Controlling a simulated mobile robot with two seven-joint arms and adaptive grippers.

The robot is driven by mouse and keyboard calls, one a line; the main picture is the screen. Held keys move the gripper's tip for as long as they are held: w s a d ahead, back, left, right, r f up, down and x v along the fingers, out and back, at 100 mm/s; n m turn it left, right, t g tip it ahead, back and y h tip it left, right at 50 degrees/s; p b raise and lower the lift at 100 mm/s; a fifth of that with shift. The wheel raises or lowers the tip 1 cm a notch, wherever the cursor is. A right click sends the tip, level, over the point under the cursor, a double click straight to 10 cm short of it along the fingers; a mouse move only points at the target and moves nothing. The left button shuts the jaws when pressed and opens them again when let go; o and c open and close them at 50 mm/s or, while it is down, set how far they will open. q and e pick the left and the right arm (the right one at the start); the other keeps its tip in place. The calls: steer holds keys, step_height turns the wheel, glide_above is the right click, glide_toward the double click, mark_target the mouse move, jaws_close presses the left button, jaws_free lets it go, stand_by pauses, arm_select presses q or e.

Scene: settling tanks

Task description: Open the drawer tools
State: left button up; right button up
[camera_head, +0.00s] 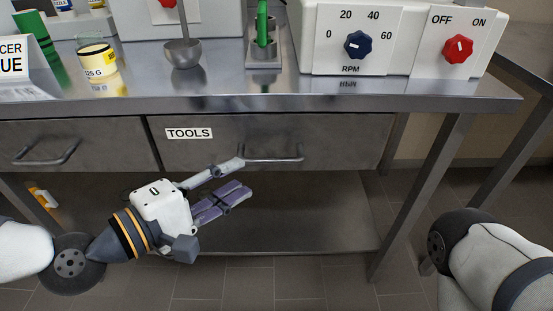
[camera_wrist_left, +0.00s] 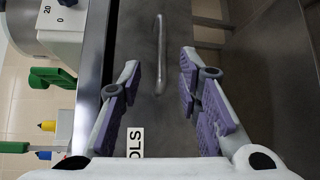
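The tools drawer (camera_head: 340,136) is a grey metal front under the bench top, labelled TOOLS (camera_head: 189,133), and it looks shut. Its bar handle (camera_head: 271,158) shows in the middle of the front. My left gripper (camera_head: 242,176) is open and empty, just left of the handle and in front of the drawer. In the left wrist view the handle (camera_wrist_left: 159,52) lies ahead, between the lines of the two open fingers (camera_wrist_left: 160,75). I cannot tell whether a fingertip touches it. Part of the label (camera_wrist_left: 134,142) shows there too. My right gripper is out of view.
A second drawer (camera_head: 80,150) with its own handle sits to the left. The bench top (camera_head: 220,98) overhangs, carrying a ladle, a yellow-labelled jar (camera_head: 97,60) and an RPM mixer (camera_head: 352,40). A lower shelf (camera_head: 310,215) and a bench leg (camera_head: 420,195) lie below and right.

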mark_target(267, 163)
arm_select(q)
steer(key=x, duration=0.9)
steer(key=shift+w+d+f, duration=0.1)
steer(key=shift+f, duration=0.1)
jaws_close()
